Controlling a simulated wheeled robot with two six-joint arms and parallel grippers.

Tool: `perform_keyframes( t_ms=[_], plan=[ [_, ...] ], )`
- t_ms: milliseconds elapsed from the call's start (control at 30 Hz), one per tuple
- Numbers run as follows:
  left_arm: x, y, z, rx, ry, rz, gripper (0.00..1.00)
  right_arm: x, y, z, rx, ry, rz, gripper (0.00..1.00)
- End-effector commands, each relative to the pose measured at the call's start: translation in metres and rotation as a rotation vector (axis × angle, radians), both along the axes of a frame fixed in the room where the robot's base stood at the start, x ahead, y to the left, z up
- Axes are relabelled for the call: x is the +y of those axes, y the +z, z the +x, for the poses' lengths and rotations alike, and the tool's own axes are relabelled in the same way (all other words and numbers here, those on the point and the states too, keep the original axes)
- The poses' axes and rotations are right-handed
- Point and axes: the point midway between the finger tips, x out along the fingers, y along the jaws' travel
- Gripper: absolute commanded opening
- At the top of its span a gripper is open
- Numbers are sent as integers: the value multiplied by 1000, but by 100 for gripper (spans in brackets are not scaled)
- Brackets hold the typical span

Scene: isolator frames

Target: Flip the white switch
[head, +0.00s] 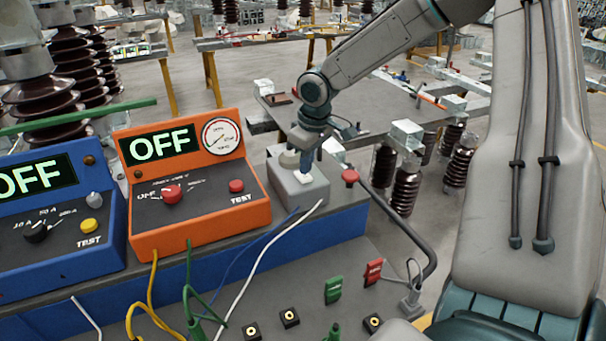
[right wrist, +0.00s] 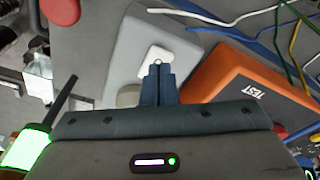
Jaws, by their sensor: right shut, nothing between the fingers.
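The white switch (head: 303,177) sits on top of a grey box (head: 304,192) to the right of the orange tester. In the right wrist view the white switch (right wrist: 155,57) lies on the grey box (right wrist: 136,36), right at the tips of my gripper. My right gripper (head: 306,164) points down over the box with its fingers shut and empty. Its fingertips (right wrist: 158,66) overlap the switch's near edge in the right wrist view and look to be touching it or just above it; I cannot tell which. My left gripper is not seen.
The orange tester (head: 208,205) reading OFF and a blue tester (head: 60,250) stand left of the box. White, blue, green and yellow cables run in front. A panel with red and green switches lies in front.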

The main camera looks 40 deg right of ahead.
Motion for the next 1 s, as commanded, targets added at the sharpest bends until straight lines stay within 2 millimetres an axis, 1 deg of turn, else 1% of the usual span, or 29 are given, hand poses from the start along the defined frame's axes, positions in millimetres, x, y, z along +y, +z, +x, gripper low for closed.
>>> perform_keyframes(
  t_ms=[1000],
  plan=[
    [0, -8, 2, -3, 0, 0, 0, 0, -16, 0, 0, 0, 0, 0]
  ],
)
